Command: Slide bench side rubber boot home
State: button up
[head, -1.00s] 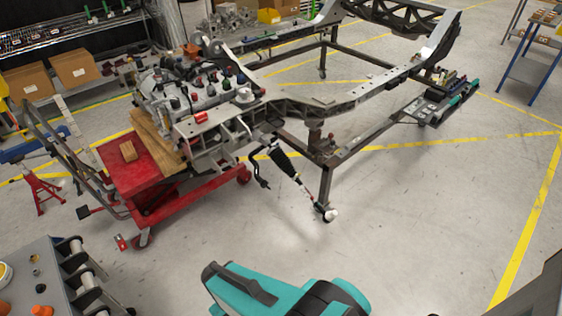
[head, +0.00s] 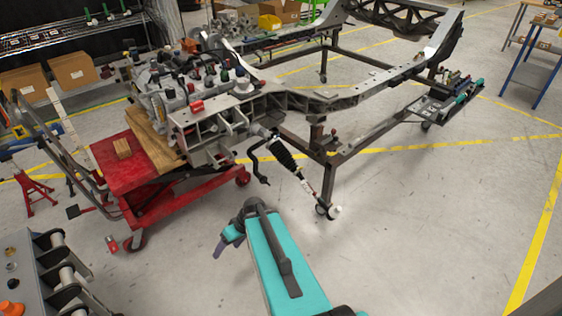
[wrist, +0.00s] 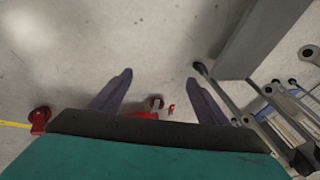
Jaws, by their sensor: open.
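A black ribbed rubber boot (head: 286,158) sits on the slanting rod that runs from the steering gear at the frame down to a pale end near the floor. The boot is tilted, and its seating at either end is too small to tell. My gripper (head: 222,244) is open, below and to the left of the boot, apart from it. In the wrist view my gripper (wrist: 158,78) has its two dark purple fingers spread with nothing between them but floor further off. The boot does not show in the wrist view.
A red lift cart (head: 130,165) bears the engine at left. The dark metal chassis frame (head: 345,150) stands behind the rod, one leg close to it. A grey bench with parts (head: 40,275) is at lower left.

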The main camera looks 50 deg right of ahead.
jog(key=w+d+r+t+b, duration=0.2)
jog(key=d, duration=0.3)
jog(key=w+d+r+t+b, duration=0.1)
jog(key=w+d+r, duration=0.1)
jog(key=d, duration=0.3)
jog(key=t+h+b, duration=0.7)
jog(key=b, duration=0.2)
send_near(281, 153)
jog(key=s+d, duration=0.1)
jog(key=s, duration=0.1)
jog(key=shift+w+f+p, duration=0.15)
jog(key=shift+p, duration=0.15)
jog(key=shift+w, duration=0.1)
jog(key=shift+f+x, duration=0.15)
jog(key=shift+x, duration=3.25)
jog(key=shift+f+x, duration=0.1)
jog(key=shift+x, duration=3.3)
jog(key=shift+d, duration=0.1)
